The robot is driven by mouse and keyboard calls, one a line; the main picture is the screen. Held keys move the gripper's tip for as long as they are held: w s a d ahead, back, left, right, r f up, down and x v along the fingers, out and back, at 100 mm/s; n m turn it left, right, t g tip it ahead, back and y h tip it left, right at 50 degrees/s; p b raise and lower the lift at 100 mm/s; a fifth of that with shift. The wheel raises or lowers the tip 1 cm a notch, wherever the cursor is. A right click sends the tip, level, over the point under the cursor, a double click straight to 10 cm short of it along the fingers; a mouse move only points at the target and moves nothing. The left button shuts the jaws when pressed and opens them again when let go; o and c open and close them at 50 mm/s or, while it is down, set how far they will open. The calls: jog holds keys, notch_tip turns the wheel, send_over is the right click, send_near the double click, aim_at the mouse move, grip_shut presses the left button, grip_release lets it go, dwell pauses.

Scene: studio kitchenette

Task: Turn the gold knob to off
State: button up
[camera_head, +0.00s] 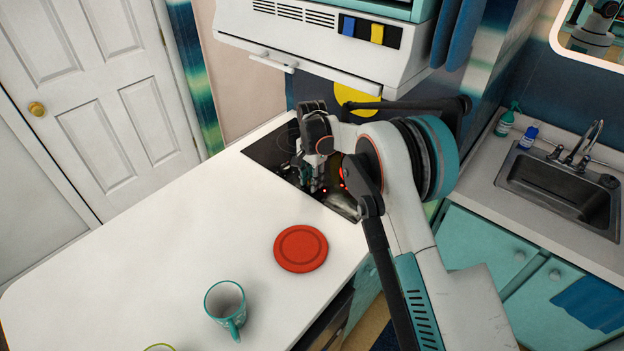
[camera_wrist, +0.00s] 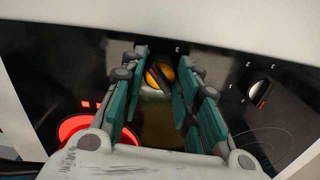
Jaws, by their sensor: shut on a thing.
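The gold knob (camera_wrist: 153,78) shows in the wrist view on the black cooktop panel, with a dark bar across it. In the head view my gripper (camera_head: 316,178) reaches down over the cooktop (camera_head: 268,150), and the gold knob is hidden there.
A burner (camera_wrist: 75,127) glows red at the left in the wrist view. A silver knob (camera_wrist: 259,92) sits right of my gripper. In the head view, a range hood (camera_head: 320,45) overhangs the cooktop. A red disc (camera_head: 300,249) and a teal mug (camera_head: 226,300) stand on the white counter (camera_head: 150,240).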

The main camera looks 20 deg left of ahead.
jog(key=shift+n, duration=0.3)
jog(key=n+b, duration=0.1)
jog(key=n, duration=0.1)
jog(key=shift+n, duration=0.3)
jog(key=n+b, duration=0.1)
jog(key=n, duration=0.2)
jog(key=shift+n+b, duration=0.3)
jog(key=shift+n, duration=0.1)
jog(key=n+b, duration=0.1)
jog(key=n, duration=0.6)
jog(key=n+b, duration=0.1)
jog(key=n, duration=0.2)
jog(key=shift+n, duration=0.4)
jog(key=n, duration=0.3)
jog(key=shift+n, duration=0.3)
jog(key=n, duration=0.6)
jog(key=shift+b, duration=0.35)
jog(key=shift+n, duration=0.3)
